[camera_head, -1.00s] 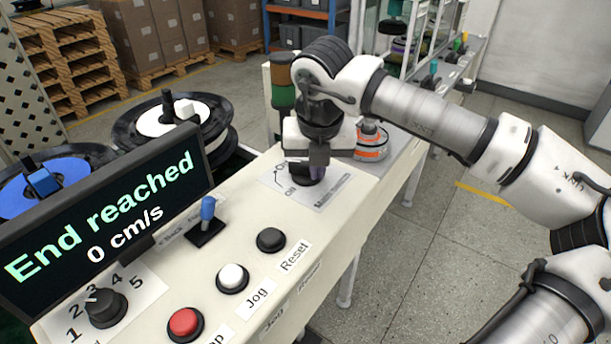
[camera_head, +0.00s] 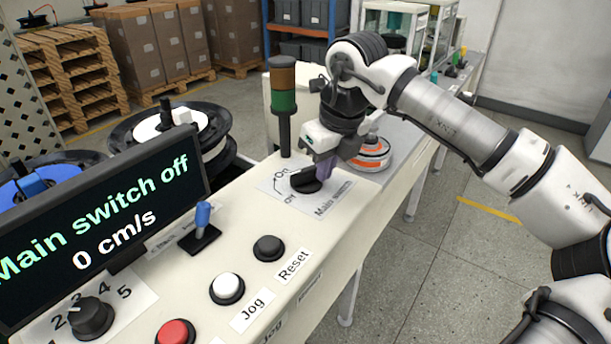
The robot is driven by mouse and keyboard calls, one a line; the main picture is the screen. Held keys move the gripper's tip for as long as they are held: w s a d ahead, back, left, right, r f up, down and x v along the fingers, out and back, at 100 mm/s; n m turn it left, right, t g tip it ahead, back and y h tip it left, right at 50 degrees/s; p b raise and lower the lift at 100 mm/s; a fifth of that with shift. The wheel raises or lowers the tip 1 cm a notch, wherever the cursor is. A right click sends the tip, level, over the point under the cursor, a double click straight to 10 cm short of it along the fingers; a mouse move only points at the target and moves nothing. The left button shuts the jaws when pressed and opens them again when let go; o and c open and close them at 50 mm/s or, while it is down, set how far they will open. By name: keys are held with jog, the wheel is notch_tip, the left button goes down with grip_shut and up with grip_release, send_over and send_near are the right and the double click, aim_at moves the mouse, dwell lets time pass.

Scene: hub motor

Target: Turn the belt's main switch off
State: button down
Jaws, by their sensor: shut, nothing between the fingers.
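The main switch (camera_head: 303,182) is a black rotary knob on a plate marked On, Off and Main switch, at the far part of the cream control panel. It is turned toward the Off mark. My gripper (camera_head: 322,176) is shut, pointing down just right of the knob. I cannot tell whether its fingers touch the knob. The display (camera_head: 110,225) at the left reads "Main switch off" and "0 cm/s".
A signal column (camera_head: 284,100) stands just behind the switch. A blue-tipped lever (camera_head: 203,222), black Reset button (camera_head: 268,248), white Jog button (camera_head: 227,288), red button (camera_head: 175,332) and numbered dial (camera_head: 90,317) sit nearer. An orange and white part (camera_head: 371,155) is beyond my gripper.

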jog(key=shift+w+d+n, duration=0.1)
jog(key=shift+w+n, duration=0.25)
jog(key=shift+n, duration=0.75)
jog(key=shift+w, duration=0.1)
jog(key=shift+w, duration=0.1)
